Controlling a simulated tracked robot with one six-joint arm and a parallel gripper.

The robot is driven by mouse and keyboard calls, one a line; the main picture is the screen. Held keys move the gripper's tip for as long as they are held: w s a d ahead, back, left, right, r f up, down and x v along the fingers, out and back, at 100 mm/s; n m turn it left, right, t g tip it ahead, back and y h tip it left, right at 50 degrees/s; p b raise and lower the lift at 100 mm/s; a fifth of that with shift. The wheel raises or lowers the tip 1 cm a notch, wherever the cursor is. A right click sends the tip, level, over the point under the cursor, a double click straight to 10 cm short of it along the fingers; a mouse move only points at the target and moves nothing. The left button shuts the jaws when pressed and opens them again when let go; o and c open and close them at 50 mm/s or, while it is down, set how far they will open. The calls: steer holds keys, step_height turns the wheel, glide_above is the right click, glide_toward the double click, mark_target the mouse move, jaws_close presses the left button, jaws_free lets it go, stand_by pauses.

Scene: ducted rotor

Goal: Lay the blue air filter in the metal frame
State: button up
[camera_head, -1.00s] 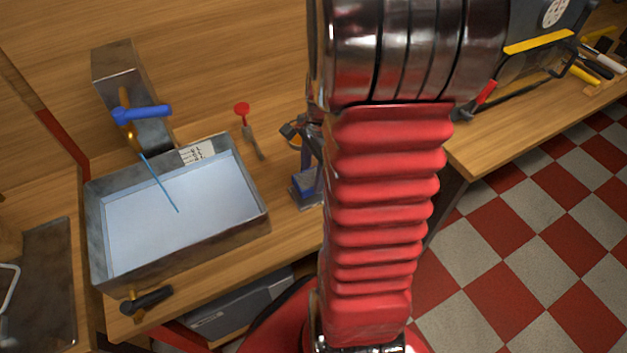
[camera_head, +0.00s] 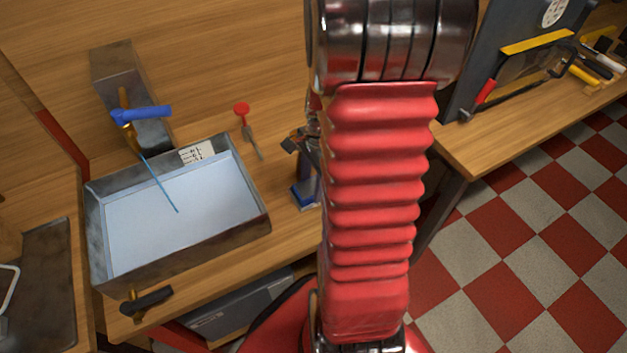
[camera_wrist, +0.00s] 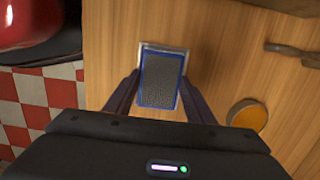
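The blue air filter (camera_wrist: 160,82), a blue-rimmed panel with a grey mesh face, is between the two fingers of my gripper (camera_wrist: 160,76) in the wrist view. The fingertips lie along its left and right sides, and the gripper appears shut on it. The metal frame (camera_wrist: 186,54) lies on the wooden bench around and below the filter; its far edge and corners show. I cannot tell whether the filter rests in it. In the head view the filter (camera_head: 303,194) is low over the bench, partly hidden by my arm, with my gripper (camera_head: 309,165) above it.
A metal tray with a pale blue bottom (camera_head: 190,210) stands left of the gripper. A red-topped tool (camera_head: 243,115) lies between them. In the wrist view an orange round thing (camera_wrist: 247,116) sits right of the gripper. The bench edge and checkered floor (camera_wrist: 30,105) are at left.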

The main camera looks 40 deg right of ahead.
steer(key=o, duration=0.4)
steer(key=r, duration=0.4)
steer(key=d+r, duration=0.1)
steer(key=r, duration=0.7)
steer(key=shift+s+d+r, duration=0.1)
steer(key=shift+s+d, duration=0.1)
stand_by(0.4)
